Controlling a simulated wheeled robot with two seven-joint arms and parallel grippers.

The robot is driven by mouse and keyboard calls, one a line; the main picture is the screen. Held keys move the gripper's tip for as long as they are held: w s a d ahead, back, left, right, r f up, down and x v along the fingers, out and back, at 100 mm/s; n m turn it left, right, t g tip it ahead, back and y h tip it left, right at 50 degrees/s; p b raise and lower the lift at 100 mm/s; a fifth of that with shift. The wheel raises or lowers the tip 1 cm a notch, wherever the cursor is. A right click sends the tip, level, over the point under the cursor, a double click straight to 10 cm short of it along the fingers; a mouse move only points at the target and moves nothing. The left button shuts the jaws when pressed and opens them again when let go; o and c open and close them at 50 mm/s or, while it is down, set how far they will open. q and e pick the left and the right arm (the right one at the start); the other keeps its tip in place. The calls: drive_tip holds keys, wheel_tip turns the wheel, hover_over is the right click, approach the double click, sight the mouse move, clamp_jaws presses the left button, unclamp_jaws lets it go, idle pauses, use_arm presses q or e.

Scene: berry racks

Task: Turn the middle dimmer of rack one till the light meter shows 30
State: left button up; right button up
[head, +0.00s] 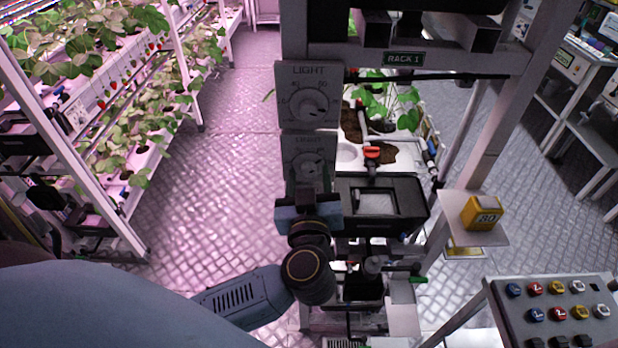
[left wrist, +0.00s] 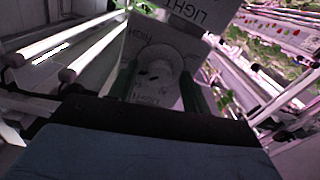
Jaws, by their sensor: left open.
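Rack one carries grey LIGHT dimmer panels one above another on its front post. The upper dimmer (head: 309,104) is clear of my arm. The dimmer below it (head: 310,167) is partly covered by my left gripper (head: 309,190); anything lower on the post is hidden by my arm. In the left wrist view, a round pale knob (left wrist: 158,70) lies between the two open green-edged fingers (left wrist: 160,88), one on each side; contact cannot be told. The yellow light meter (head: 482,212) sits on a small plate to the right and seems to read 80. My right gripper is out of view.
A RACK 1 sign (head: 404,59) is on the crossbar. A panel of coloured buttons (head: 555,312) stands at lower right. Planting racks (head: 130,200) line the left. The patterned floor (head: 225,150) between them is clear.

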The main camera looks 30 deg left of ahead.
use_arm(q)
drive_tip(key=shift+c, duration=0.4)
drive_tip(key=c, duration=0.9)
